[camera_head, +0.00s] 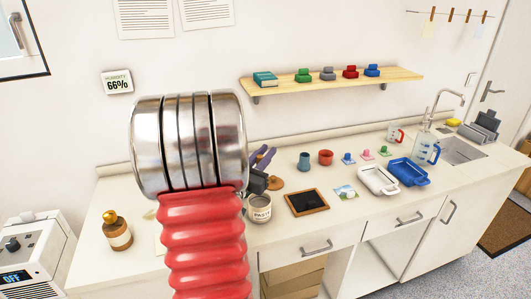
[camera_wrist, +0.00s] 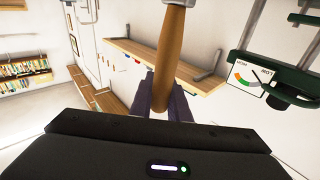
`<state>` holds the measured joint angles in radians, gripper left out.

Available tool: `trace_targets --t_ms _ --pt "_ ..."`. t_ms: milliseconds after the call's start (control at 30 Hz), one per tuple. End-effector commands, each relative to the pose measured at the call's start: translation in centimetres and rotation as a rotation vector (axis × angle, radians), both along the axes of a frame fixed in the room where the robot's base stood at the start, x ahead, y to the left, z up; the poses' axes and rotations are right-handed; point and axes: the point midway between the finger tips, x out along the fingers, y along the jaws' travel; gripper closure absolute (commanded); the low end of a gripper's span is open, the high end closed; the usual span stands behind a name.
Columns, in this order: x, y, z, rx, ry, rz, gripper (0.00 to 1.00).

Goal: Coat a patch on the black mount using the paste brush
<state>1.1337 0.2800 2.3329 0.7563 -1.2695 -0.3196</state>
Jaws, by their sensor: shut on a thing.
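The paste brush (camera_wrist: 170,55) has a wooden handle and a metal ferrule at the top edge of the wrist view; its bristles are out of that view. My gripper (camera_wrist: 163,92) is shut on the handle, with a purple finger on each side. In the head view my gripper (camera_head: 264,157) shows partly behind my arm, above the counter near the paste jar (camera_head: 260,209). The black mount (camera_head: 307,202) lies flat on the counter in a brown frame, right of the jar. No paste patch can be made out on it.
A small picture card (camera_head: 345,192), a white tray (camera_head: 378,181) and a blue tray (camera_head: 409,172) lie right of the mount. Cups (camera_head: 326,158) stand behind it. A wall shelf (camera_head: 335,80) hangs above. A brown bottle (camera_head: 117,233) stands at left.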

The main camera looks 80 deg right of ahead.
Motion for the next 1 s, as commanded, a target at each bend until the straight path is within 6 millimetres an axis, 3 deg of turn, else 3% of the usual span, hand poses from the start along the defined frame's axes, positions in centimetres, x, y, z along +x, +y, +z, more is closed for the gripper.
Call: trace_targets --t_ms 500,1000 --pt "-0.1 0.0 -4.1 0.002 -0.001 -0.001 1.0" --pt "-0.1 0.0 -4.5 0.0 -0.001 -0.002 1.0"
